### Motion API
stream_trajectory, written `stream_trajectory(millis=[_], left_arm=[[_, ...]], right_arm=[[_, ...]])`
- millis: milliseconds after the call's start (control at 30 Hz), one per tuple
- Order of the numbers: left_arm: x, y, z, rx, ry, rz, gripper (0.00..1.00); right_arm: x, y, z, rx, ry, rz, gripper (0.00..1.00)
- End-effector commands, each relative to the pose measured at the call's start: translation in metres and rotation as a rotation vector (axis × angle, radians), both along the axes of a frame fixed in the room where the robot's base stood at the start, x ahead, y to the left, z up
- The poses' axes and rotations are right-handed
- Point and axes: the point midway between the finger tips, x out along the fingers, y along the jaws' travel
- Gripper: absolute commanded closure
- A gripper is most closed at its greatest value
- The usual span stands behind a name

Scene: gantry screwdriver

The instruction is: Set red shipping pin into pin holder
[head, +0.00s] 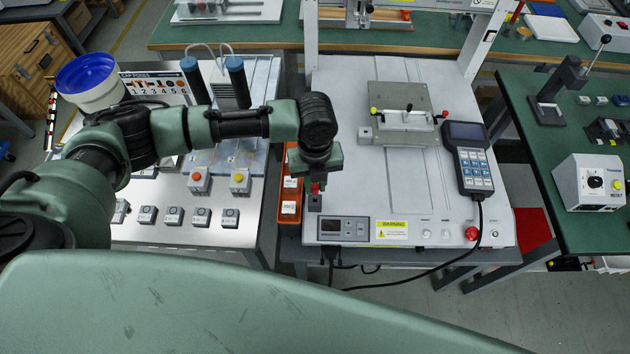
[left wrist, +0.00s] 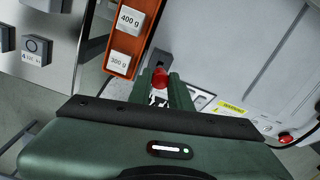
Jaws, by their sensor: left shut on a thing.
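The red shipping pin (left wrist: 160,78) shows between the fingers of my left gripper (left wrist: 162,84) in the left wrist view. In the head view, a bit of red (head: 316,188) shows just under my left gripper (head: 315,182), which points down. The gripper is shut on the pin. A small dark grey block (head: 314,203), which looks like the pin holder, stands at the front left corner of the white gantry machine, directly below the gripper. The pin's lower end is hidden, so I cannot tell whether it is in the holder. My right gripper is not in view.
An orange tray (head: 290,212) with labelled weights lies close to the left of the block. A display panel (head: 344,229) is close to the right. A handheld pendant (head: 468,160) and a red stop button (head: 471,233) are farther right. The machine's middle front is clear.

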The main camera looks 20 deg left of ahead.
Motion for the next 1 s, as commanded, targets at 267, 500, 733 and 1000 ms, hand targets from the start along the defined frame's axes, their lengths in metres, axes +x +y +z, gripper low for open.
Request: stream_trajectory(millis=[267, 500, 733, 1000], left_arm=[[-0.0001, 0.0, -0.0002, 0.0, 0.0, 0.0, 1.0], [-0.0002, 0.0, 0.0004, 0.0, 0.0, 0.0, 1.0], [-0.0003, -0.0001, 0.0007, 0.0, 0.0, 0.0, 1.0], [-0.0002, 0.0, -0.0004, 0.001, 0.0, 0.0, 1.0]], right_arm=[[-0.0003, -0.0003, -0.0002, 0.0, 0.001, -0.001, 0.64], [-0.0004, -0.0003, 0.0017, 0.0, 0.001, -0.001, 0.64], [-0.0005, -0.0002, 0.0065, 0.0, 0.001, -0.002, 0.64], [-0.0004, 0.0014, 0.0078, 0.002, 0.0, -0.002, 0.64]])
